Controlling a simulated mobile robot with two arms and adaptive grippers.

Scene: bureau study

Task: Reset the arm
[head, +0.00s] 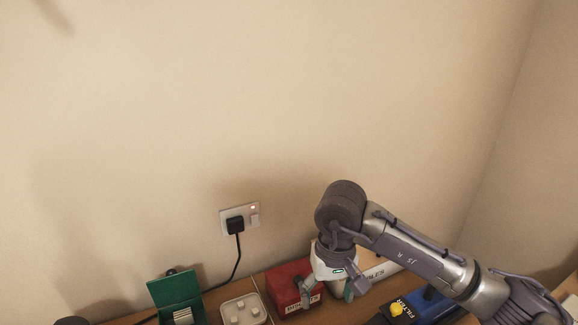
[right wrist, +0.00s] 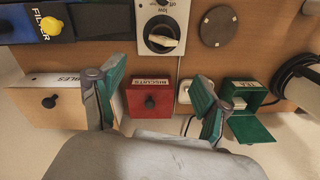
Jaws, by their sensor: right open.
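My right arm comes in from the right in the head view and bends down at the wrist. My right gripper (head: 327,293) points downward in front of the red box (head: 287,283) and a white-fronted box (head: 378,268). In the right wrist view my right gripper (right wrist: 158,80) has its two green-padded fingers spread wide, with nothing between the pads. The red box, labelled BISCUITS (right wrist: 146,88), shows beyond and between the fingers. My left gripper is not in view.
A black plug (head: 235,225) sits in the wall socket. A dial panel (right wrist: 161,28) and round disc (right wrist: 219,27) show in the wrist view.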

